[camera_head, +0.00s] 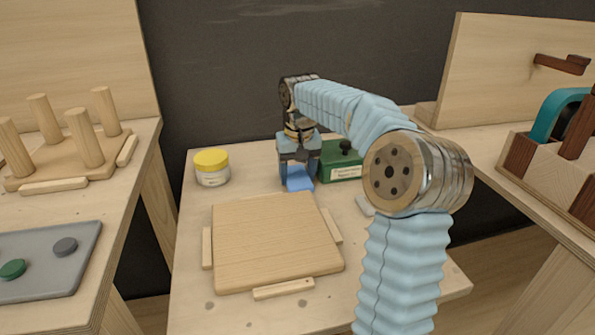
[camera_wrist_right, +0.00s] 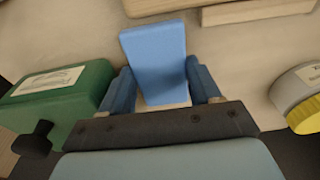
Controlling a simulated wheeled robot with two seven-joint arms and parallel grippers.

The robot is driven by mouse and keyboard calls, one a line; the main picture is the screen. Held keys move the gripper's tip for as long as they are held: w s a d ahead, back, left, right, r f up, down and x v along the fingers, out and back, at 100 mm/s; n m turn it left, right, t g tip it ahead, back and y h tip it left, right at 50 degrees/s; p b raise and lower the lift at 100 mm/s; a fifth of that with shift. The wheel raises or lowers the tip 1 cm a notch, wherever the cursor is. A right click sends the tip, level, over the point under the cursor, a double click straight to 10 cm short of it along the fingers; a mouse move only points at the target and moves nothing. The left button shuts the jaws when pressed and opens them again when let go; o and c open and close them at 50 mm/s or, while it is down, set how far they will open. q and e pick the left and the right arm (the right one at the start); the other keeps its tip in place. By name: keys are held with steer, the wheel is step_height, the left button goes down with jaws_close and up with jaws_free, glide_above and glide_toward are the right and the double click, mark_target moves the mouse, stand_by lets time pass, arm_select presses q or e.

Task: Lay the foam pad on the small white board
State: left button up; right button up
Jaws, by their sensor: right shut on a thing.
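The blue foam pad (camera_head: 299,178) is at the back of the middle table, in the jaws of my right gripper (camera_head: 297,172). In the right wrist view the pad (camera_wrist_right: 153,60) sticks out between the two blue fingers of the gripper (camera_wrist_right: 165,88), which is shut on it. A pale strip (camera_wrist_right: 165,107) shows at the pad's near end. I cannot tell whether it is the small white board, which I cannot clearly make out. I cannot tell whether the pad touches the table. My left gripper is out of view.
A wooden panel (camera_head: 270,240) with side strips lies in front. A yellow-lidded jar (camera_head: 212,168) stands left of the gripper, a green box (camera_head: 340,163) right of it. A small grey piece (camera_head: 364,205) lies partly behind my arm.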

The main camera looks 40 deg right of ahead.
steer(key=shift+f, duration=0.1)
steer(key=o, duration=0.7)
steer(key=shift+o, duration=0.2)
